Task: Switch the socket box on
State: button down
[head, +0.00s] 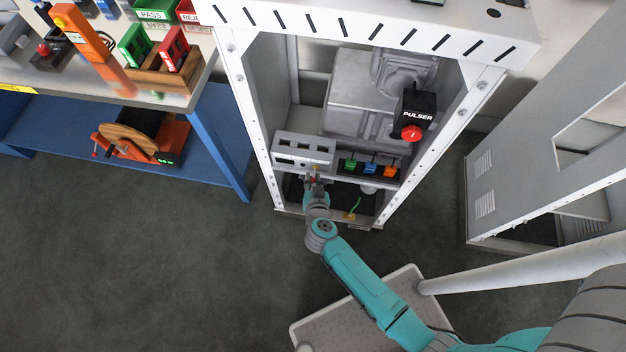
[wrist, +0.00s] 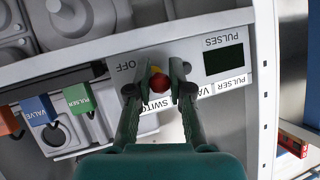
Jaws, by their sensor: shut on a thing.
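The socket box (head: 300,150) is a light grey box inside the white frame, with dark sockets on top and a small dark display on its front. In the wrist view its front panel (wrist: 206,42) appears upside down, with the words OFF, PULSES and a partly covered SWITCH label. A red knob (wrist: 159,81) with a yellow part behind it sits on that panel beside the word OFF. My gripper (wrist: 159,90) has a finger on each side of the red knob and is shut on it. In the head view my gripper (head: 315,177) is at the box's front.
Green, blue and orange plugs (head: 370,168) sit right of the box. A black PULSER unit (head: 416,115) with a red button hangs above them. The frame's white posts (head: 251,125) stand on both sides. A blue workbench (head: 218,130) is at left, a grey cabinet (head: 500,180) at right.

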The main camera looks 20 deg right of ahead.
jog(key=shift+w+d+r+m+g+y, duration=0.1)
jog(key=shift+r+m+g+y, duration=0.1)
jog(key=shift+r+g+y, duration=0.5)
jog(key=shift+w+d+r+m+g+y, duration=0.1)
jog(key=shift+r+m+g+y, duration=0.15)
jog(key=shift+g, duration=0.85)
jog(key=shift+y, duration=0.25)
jog(key=c, duration=1)
grip_release()
jog(key=shift+c, duration=0.2)
jog(key=shift+g, duration=0.3)
jog(key=shift+s+a+r, duration=0.15)
jog(key=shift+s+r, duration=0.1)
jog(key=shift+s, duration=0.05)
jog(key=v, duration=1.1)
